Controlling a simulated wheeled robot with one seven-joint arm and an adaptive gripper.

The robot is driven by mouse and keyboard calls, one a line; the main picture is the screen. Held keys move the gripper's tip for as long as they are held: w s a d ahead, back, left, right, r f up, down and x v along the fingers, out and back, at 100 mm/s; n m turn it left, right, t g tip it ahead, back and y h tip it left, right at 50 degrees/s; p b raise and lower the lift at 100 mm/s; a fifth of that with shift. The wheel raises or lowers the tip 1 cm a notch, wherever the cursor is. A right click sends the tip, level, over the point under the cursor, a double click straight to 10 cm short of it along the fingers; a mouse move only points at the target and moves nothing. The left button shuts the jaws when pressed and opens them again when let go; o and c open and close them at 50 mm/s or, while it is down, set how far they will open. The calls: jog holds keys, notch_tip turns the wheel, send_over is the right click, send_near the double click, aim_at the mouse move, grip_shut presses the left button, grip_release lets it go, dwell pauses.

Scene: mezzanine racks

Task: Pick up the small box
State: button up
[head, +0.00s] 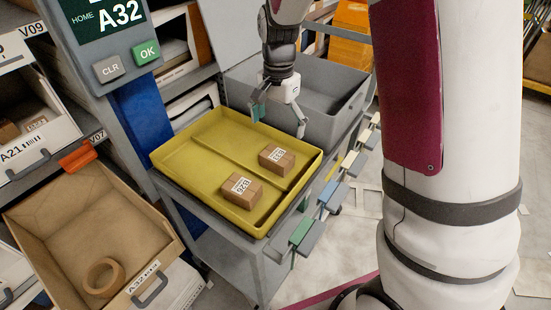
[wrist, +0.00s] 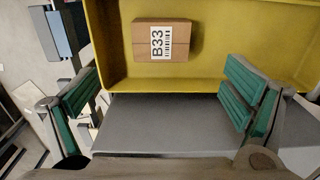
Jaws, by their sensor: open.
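Two small brown cardboard boxes with white labels lie in the yellow tray (head: 190,160). The box labelled B33 (head: 277,158) is at the tray's right, and the box labelled B26 (head: 241,189) is nearer the front. In the wrist view, the B33 box (wrist: 161,40) lies in the tray, above the middle of the picture, beyond the fingertips. My gripper (head: 279,118) is open and empty above the tray's back right edge. Its green-padded fingers (wrist: 160,95) show wide apart in the wrist view. The B26 box is not in the wrist view.
A grey bin (head: 330,85) stands behind the tray on the same cart. An open cardboard bin (head: 85,220) with a tape roll (head: 101,277) is at the left. An A32 display (head: 110,30) with CLR and OK buttons stands at the upper left. Coloured clips line the cart's right edge.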

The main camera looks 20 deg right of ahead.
aim_at(277, 154)
notch_tip(277, 154, down, 12)
jog(key=shift+a+f+b, duration=0.1)
jog(key=shift+b, duration=0.75)
jog(key=c, duration=1.4)
